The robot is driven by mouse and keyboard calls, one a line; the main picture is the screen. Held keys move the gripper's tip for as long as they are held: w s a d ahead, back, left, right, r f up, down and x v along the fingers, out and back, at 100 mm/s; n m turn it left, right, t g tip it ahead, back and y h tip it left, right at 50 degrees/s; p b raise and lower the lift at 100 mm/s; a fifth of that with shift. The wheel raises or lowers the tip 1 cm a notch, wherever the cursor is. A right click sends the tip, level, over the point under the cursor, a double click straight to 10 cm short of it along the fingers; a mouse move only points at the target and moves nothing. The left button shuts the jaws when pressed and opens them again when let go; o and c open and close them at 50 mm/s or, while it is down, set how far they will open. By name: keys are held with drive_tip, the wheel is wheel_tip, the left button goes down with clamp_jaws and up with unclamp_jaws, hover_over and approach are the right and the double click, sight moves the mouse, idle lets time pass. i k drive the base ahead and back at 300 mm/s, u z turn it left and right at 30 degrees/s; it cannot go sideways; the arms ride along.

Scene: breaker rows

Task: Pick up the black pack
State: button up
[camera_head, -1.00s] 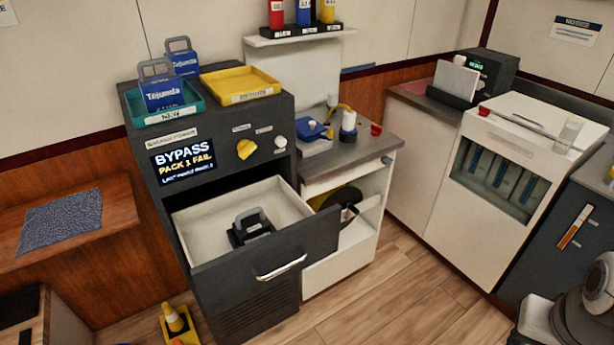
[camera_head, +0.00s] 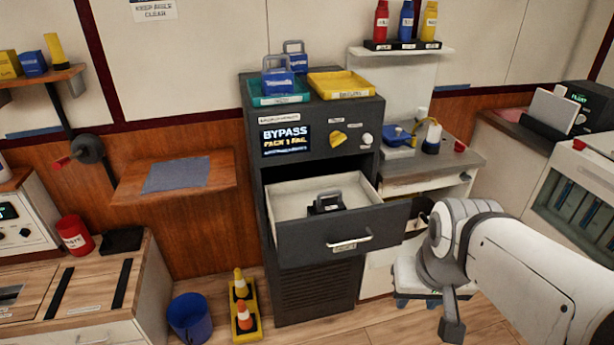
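The black pack (camera_head: 327,204) has a grey handle on top and sits upright inside the open drawer (camera_head: 292,210) of the dark cabinet (camera_head: 315,290). The drawer's front hides its lower edge. My white and grey arm comes in from the right, to the right of the drawer and apart from it. I cannot make out my gripper's fingers. Nothing of my arm touches the pack.
The pulled-out drawer juts forward. Toy-like cones (camera_head: 243,315) and a blue bin (camera_head: 190,318) stand on the floor left of the cabinet.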

sight(332, 205)
drive_tip(key=u, duration=0.05)
drive_tip(key=i, duration=1)
